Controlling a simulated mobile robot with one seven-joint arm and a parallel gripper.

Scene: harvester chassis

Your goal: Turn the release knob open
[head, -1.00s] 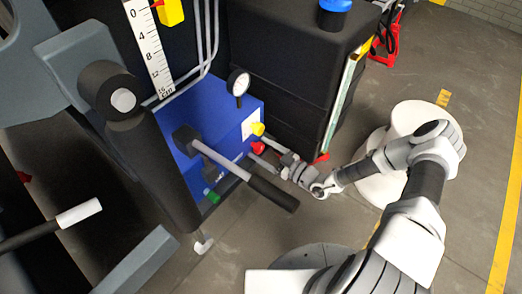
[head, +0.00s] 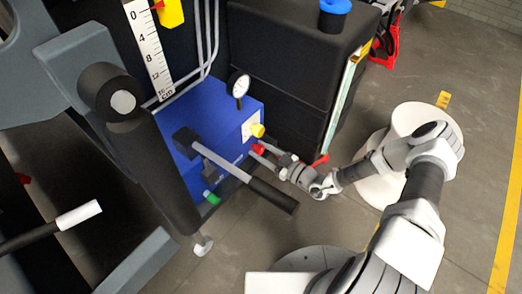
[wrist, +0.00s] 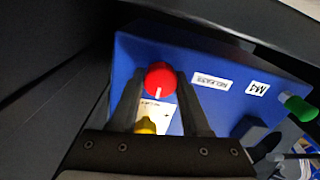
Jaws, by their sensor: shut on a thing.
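A round red knob (wrist: 160,79) with a pale mark on its face stands on the blue box, near a small printed label (wrist: 212,82) that seems to read RELEASE. It also shows in the head view (head: 258,149) on the box's right side. My gripper (wrist: 159,88) has one finger on each side of the red knob and is shut on it. In the head view my gripper (head: 264,155) reaches the box from the right. A yellow knob (wrist: 145,125) is partly hidden near the palm. A green knob (wrist: 298,107) sits at the box's far end.
A black tank (head: 285,75) stands behind. The floor at right is open around a white round base (head: 408,118).

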